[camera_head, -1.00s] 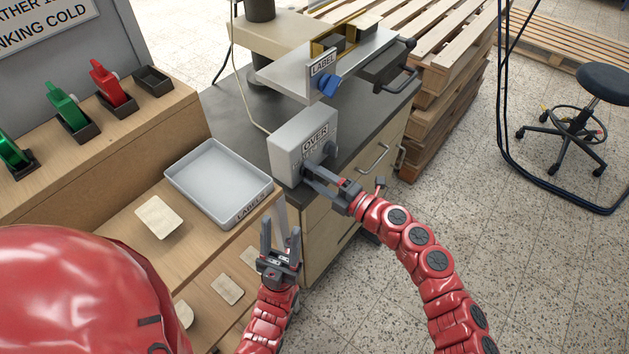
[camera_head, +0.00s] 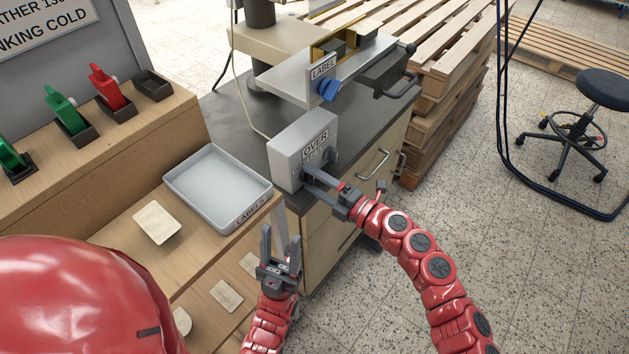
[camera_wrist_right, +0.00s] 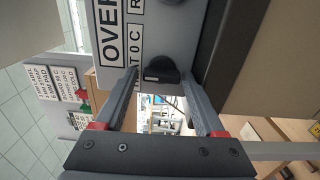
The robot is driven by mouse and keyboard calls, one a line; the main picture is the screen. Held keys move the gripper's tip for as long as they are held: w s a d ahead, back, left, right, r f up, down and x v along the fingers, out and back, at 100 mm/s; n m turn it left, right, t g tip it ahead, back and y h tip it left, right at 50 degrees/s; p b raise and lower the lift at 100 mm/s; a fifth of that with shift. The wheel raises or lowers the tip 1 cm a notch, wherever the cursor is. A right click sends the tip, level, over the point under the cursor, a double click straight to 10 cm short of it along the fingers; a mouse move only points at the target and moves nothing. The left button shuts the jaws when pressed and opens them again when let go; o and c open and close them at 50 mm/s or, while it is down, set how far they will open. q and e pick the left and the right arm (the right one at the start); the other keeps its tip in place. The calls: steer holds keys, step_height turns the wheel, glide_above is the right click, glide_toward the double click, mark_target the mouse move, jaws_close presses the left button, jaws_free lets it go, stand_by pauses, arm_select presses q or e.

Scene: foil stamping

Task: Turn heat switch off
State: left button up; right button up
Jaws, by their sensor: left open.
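The grey switch box (camera_head: 289,163) marked "OVER" stands at the front edge of the dark-topped cabinet. My right gripper (camera_head: 315,172) reaches its front face from the lower right. In the right wrist view, a black knob (camera_wrist_right: 162,70) on the panel lies between the tips of my right gripper (camera_wrist_right: 160,84). The fingers stand apart, one on each side of the knob. Small gaps seem to show, but contact is hard to tell. The panel lettering is partly cut off. My left gripper (camera_head: 280,243) is open and empty, pointing up beside the wooden shelf, below the box.
A press with a blue knob (camera_head: 328,90) and a "LABEL" plate stands behind the box. A grey tray (camera_head: 192,190) marked "LABELS" is to the left. Green and red tools (camera_head: 106,84) sit in holders on the wooden ledge. Floor is open at lower right.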

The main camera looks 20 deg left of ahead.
steer(key=shift+f, duration=0.2)
steer(key=m+p, duration=0.6)
steer(key=p, duration=0.1)
steer(key=r+m+p, duration=0.1)
steer(key=m+p, duration=0.2)
steer(key=shift+p, duration=0.35)
steer(key=shift+d+f+m, duration=0.4)
steer(key=shift+d+m, duration=0.05)
steer(key=shift+m, duration=0.15)
steer(key=b+v, duration=0.1)
steer(key=v, duration=1.5)
steer(key=s+d+r+m+t+y, duration=0.1)
steer(key=s+d+r+t+y, duration=0.2)
steer(key=r, duration=0.4)
steer(key=s+d+r+m+t+y+p, duration=0.1)
steer(key=s+d+r+t+y, duration=0.2)
steer(key=s+r, duration=0.4)
steer(key=shift+d+r+m+t+y, duration=0.25)
steer(key=shift+r+m+t+y, duration=0.2)
steer(key=shift+t, duration=0.45)
